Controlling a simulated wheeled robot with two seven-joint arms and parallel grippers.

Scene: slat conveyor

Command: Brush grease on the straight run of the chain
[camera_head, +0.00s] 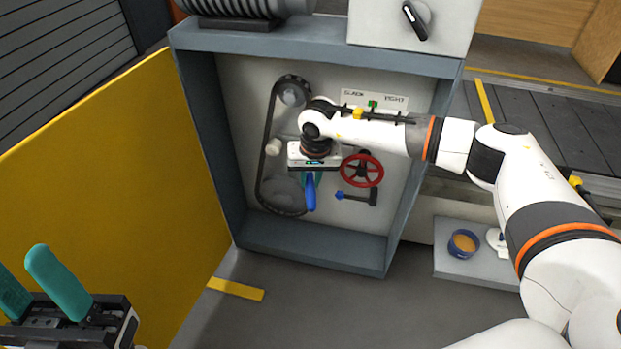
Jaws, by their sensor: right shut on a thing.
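The dark chain (265,135) runs as a tall loop inside the open grey cabinet, around an upper sprocket (294,92) and a larger lower sprocket (284,192). My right gripper (313,178) is in front of the panel, just right of the chain's lower part. It is shut on a brush with a blue handle (311,196). The brush's bristles are hidden, so I cannot tell whether they touch the chain. My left gripper (35,275) is at the bottom left, open and empty, with its teal fingers apart. A blue pot (463,243) with orange-brown contents stands on a grey shelf (478,267).
A red handwheel (362,170) and a blue-ended crank (360,197) sit right of my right gripper. A slack/tight gauge (374,101) is above. The yellow door (120,190) stands open at left. The cabinet's side walls bound the space.

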